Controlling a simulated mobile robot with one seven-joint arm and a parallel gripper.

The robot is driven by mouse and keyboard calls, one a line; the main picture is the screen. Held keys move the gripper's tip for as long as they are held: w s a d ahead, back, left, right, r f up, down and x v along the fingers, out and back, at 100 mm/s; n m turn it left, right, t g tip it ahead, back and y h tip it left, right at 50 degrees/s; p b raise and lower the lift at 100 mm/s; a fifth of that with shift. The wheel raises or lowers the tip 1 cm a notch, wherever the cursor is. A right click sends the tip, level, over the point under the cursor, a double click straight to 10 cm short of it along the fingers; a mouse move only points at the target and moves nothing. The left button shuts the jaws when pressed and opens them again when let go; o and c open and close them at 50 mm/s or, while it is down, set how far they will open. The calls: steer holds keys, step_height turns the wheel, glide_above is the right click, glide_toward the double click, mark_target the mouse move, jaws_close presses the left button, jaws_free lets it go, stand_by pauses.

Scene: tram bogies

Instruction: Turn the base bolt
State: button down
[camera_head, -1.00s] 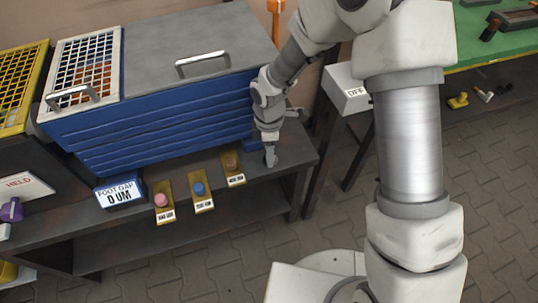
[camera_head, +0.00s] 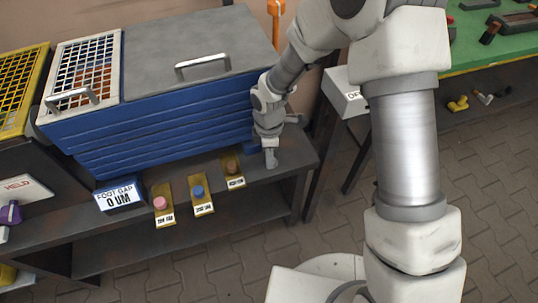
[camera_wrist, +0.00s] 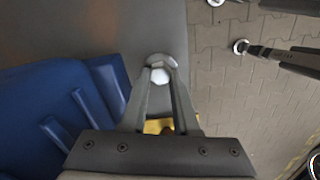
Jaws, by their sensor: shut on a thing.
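The base bolt (camera_wrist: 160,74) shows in the wrist view as a pale hexagonal head between my fingertips. My gripper (camera_wrist: 160,68) is shut on it, with a finger on either side. In the head view my gripper (camera_head: 270,158) points down at the right end of the dark bench shelf (camera_head: 290,150), beside the foot of the blue ribbed cabinet (camera_head: 160,128). The bolt is hidden by my gripper in the head view. A blue display (camera_head: 119,196) on the shelf reads "FOOT GAP 0 UM".
Several yellow button plates stand along the shelf, with a pink button (camera_head: 160,203), a blue button (camera_head: 198,191) and a brown button (camera_head: 232,168). A white box (camera_head: 345,92) marked "OFF" is right of my wrist. A green table (camera_head: 490,40) stands at upper right.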

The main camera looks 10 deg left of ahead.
steer(key=shift+m, duration=0.3)
steer(key=m, duration=0.3)
steer(key=shift+w+m, duration=0.1)
steer(key=shift+m, duration=0.2)
steer(key=m, duration=0.3)
steer(key=shift+m, duration=0.4)
steer(key=m, duration=0.4)
steer(key=shift+w, duration=0.1)
steer(key=shift+d+m, duration=0.1)
steer(key=shift+m, duration=1.6)
steer(key=c, duration=0.7)
jaws_free()
steer(key=shift+o, duration=0.2)
